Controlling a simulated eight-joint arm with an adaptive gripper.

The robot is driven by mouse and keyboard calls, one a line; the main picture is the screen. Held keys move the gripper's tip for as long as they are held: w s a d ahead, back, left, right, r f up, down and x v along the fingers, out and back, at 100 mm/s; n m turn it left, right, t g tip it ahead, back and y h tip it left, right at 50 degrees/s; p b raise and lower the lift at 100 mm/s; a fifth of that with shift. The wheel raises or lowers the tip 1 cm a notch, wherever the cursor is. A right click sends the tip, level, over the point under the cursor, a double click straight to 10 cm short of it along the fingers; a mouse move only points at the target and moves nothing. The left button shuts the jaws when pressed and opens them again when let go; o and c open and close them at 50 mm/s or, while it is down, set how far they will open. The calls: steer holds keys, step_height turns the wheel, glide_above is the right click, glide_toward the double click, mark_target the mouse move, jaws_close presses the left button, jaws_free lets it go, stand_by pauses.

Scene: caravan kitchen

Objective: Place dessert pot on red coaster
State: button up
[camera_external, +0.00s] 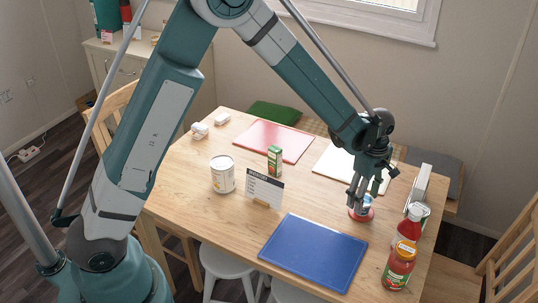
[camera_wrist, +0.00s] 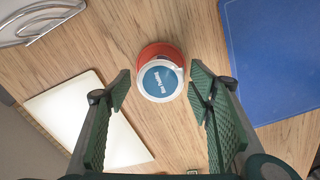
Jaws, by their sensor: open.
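The dessert pot (camera_wrist: 160,79) has a white rim and a blue lid with lettering. It also shows below my gripper in the external view (camera_external: 367,202), partly hidden by the fingers. The round red coaster (camera_wrist: 158,50) shows under the pot, and its red edge shows around the pot's base in the external view (camera_external: 361,215). The pot looks upright and appears to stand on the coaster. My gripper (camera_wrist: 160,90) is open, with one finger on each side of the pot and visible gaps between. It points down over the table (camera_external: 205,165) near its right side.
A red sauce bottle (camera_external: 410,225) and an orange-lidded jar (camera_external: 399,265) stand right of the pot. A blue board (camera_external: 314,252) lies in front, a white board (camera_external: 330,165) behind. A can (camera_external: 222,174), a small carton (camera_external: 274,160) and a sign (camera_external: 264,190) stand leftward.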

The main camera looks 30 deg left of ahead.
step_height(320, 180, up, 10)
steer(key=p, duration=0.1)
steer(key=shift+f, duration=0.15)
steer(key=shift+s, duration=0.1)
stand_by(0.4)
steer(key=shift+a, duration=0.1)
steer(key=s+a+r+m+t+h, duration=0.1)
steer(key=s+a+r+m, duration=0.25)
steer(key=a+r, duration=0.7)
steer(key=s+a+r+m+t, duration=0.2)
steer(key=s+a+r, duration=0.35)
steer(key=a, duration=0.75)
steer(key=s+a+r+m+t, duration=0.2)
steer(key=s+a+m, duration=0.2)
steer(key=s+a, duration=0.4)
steer(key=s+a+r+m+t+y, duration=0.1)
steer(key=s+a+r+m+t, duration=0.1)
steer(key=s+a, duration=0.7)
steer(key=shift+a+r+m, duration=0.15)
steer(key=shift+a+m, duration=0.7)
steer(key=shift+a, duration=0.3)
